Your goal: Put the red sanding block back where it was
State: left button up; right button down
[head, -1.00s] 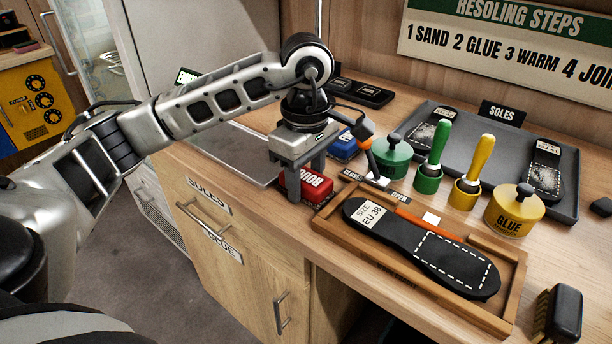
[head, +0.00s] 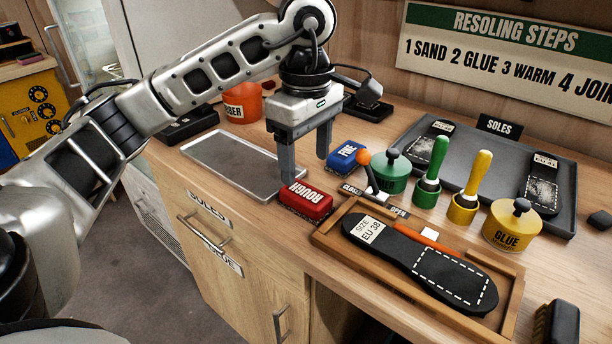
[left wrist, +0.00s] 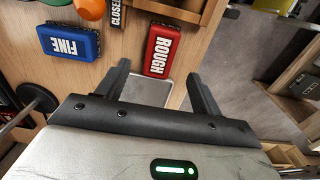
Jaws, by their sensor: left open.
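The red sanding block (head: 306,199), marked ROUGH, lies on the bench top between the metal tray and the wooden frame. It also shows in the left wrist view (left wrist: 161,51), beyond the fingertips. My left gripper (head: 306,168) is open and empty, above and just behind the red block, with its fingers pointing down. In the left wrist view the two fingers (left wrist: 160,80) stand wide apart with nothing between them. A blue sanding block (head: 347,156), marked FINE, lies behind and to the right of the red one. My right gripper is not in view.
A flat metal tray (head: 226,163) lies left of the red block. A wooden frame (head: 345,243) holding a black sole (head: 420,262) is to the right. An orange-tipped lever (head: 370,176), green pot (head: 392,176), brushes and yellow glue pot (head: 512,226) stand behind it.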

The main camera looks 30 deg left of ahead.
aim_at(306, 193)
pick_arm(q)
notch_tip(306, 193, up, 4)
jog(key=shift+r+p, duration=0.2)
jog(key=shift+p, duration=0.25)
